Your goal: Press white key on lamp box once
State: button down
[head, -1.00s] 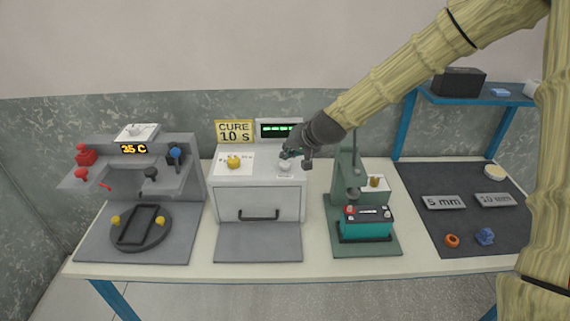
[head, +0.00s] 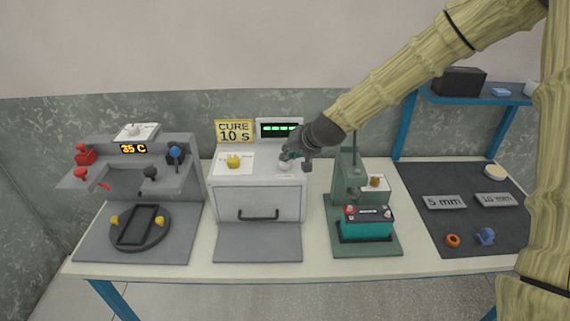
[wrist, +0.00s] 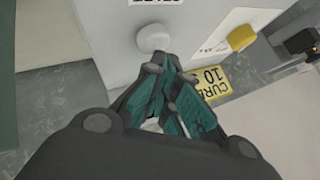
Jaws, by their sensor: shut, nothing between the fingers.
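The lamp box (head: 230,205) is a white-grey box with a dark handle on its front, in the middle of the table. Its white key (head: 285,168) is a round white button on the right of the top. The key also shows in the wrist view (wrist: 152,38), just beyond the fingertips. My gripper (head: 288,156) is shut and empty, with its tips right by the key. In the wrist view my gripper (wrist: 168,68) points at the key's near side. I cannot tell whether the tips touch it.
A yellow knob (head: 233,161) sits left of the key, and a "CURE 10 s" sign (head: 234,131) and green-lit display (head: 279,129) stand behind. A green press (head: 345,170) with a teal battery (head: 367,227) stands close on the right. A grey heater station (head: 190,165) stands left.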

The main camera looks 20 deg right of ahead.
aim_at(288, 162)
jog(key=shift+f+b, duration=0.35)
jog(key=shift+f, duration=0.2)
dwell(0.8)
jog(key=shift+r, duration=0.1)
jog(key=shift+r+p, duration=0.75)
jog(key=shift+r, duration=0.15)
jog(key=shift+r+p, duration=1.9)
jog(key=shift+r, duration=0.65)
jog(key=shift+f, duration=0.1)
